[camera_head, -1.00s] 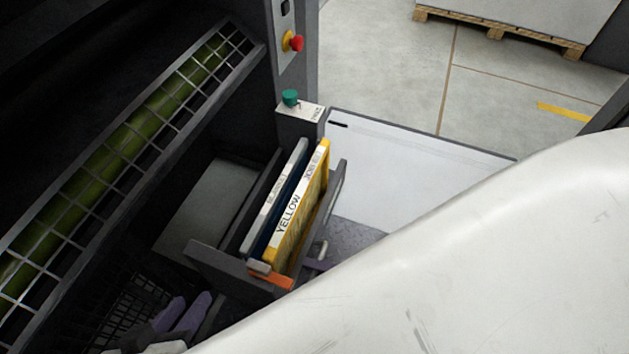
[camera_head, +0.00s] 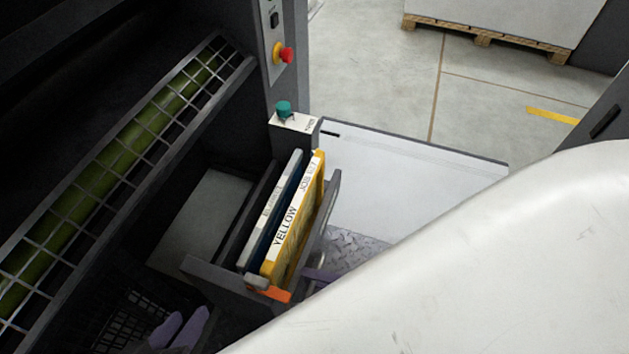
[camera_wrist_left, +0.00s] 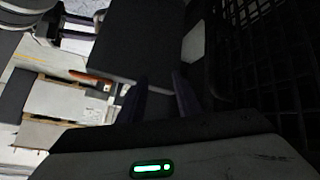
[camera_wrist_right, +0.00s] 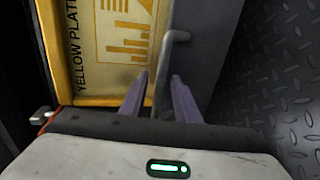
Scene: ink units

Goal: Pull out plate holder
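The plate holder (camera_head: 213,277) is a dark grey rack on the press, holding a yellow plate (camera_head: 296,225) and a blue plate with a white edge (camera_head: 272,215) upright. Its loop handle (camera_wrist_right: 174,62) is on the side panel in the right wrist view. My right gripper (camera_wrist_right: 158,92) is open, with its two purple fingers on either side of the handle's lower part; contact cannot be told. In the head view my white arm hides most of it. My left gripper (camera_head: 182,330) is low at the left, below the holder's front. Its fingers are apart and empty in the left wrist view (camera_wrist_left: 158,92).
A caged green roller (camera_head: 120,150) runs along the left. A post with a red knob (camera_head: 284,54) and a teal button (camera_head: 284,108) stands behind the holder. A white panel (camera_head: 400,185) and a diamond-plate floor (camera_head: 350,255) lie to the right. A pallet (camera_head: 480,38) is far back.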

